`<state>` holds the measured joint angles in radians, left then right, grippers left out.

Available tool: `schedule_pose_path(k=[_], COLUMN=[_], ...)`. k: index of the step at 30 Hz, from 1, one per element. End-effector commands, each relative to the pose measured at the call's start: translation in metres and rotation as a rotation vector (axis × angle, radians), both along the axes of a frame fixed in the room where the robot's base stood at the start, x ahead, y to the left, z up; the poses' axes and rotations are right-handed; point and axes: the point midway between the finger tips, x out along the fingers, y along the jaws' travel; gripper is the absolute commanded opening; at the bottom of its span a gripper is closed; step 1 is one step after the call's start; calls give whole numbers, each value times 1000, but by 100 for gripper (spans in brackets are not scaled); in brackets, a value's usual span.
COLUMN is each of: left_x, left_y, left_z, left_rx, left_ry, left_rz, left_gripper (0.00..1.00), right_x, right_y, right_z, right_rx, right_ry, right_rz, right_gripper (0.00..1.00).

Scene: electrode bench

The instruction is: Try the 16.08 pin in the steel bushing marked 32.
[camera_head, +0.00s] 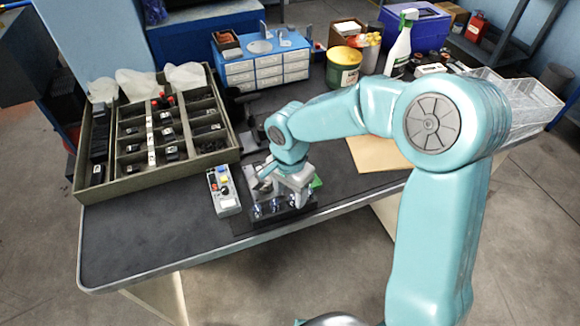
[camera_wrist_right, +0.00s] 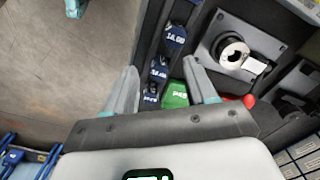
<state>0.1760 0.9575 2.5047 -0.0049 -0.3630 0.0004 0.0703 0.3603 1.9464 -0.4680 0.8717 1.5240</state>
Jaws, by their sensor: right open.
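My right gripper (camera_head: 283,188) is over the small black pin rack (camera_head: 296,212) near the bench's front edge. In the right wrist view its two fingers (camera_wrist_right: 162,66) are apart. A row of pins with blue labels shows between and beyond them: the far pin (camera_wrist_right: 174,38), a middle pin (camera_wrist_right: 158,70) and a near pin (camera_wrist_right: 151,92). The far label seems to start with 16.0; the others are too blurred to read surely. A round steel bushing (camera_wrist_right: 231,50) sits in a grey block to the right of the row, beside a white tag; no number is readable.
A green piece (camera_wrist_right: 175,96) lies close beside the pins. A grey box with coloured buttons (camera_head: 223,190) stands left of the rack. A compartment tray (camera_head: 225,157) fills the left of the bench. A tan board (camera_head: 375,154) lies to the right. The front left bench top is clear.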

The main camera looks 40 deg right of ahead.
Motion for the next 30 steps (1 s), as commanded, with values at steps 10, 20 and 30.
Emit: schedule_pose_path(k=[10,20,30], left_x=[0,0,0], left_y=[0,0,0], left_z=[9,14,14], left_rx=[0,0,0], left_ry=[0,0,0], left_rz=[0,0,0], left_gripper=[0,0,0], right_x=[1,1,1], right_y=[1,1,1], right_z=[94,137,139], right_rx=[2,1,0], right_ry=[-6,-2,-1], right_rz=[0,0,0], right_gripper=[56,56,56])
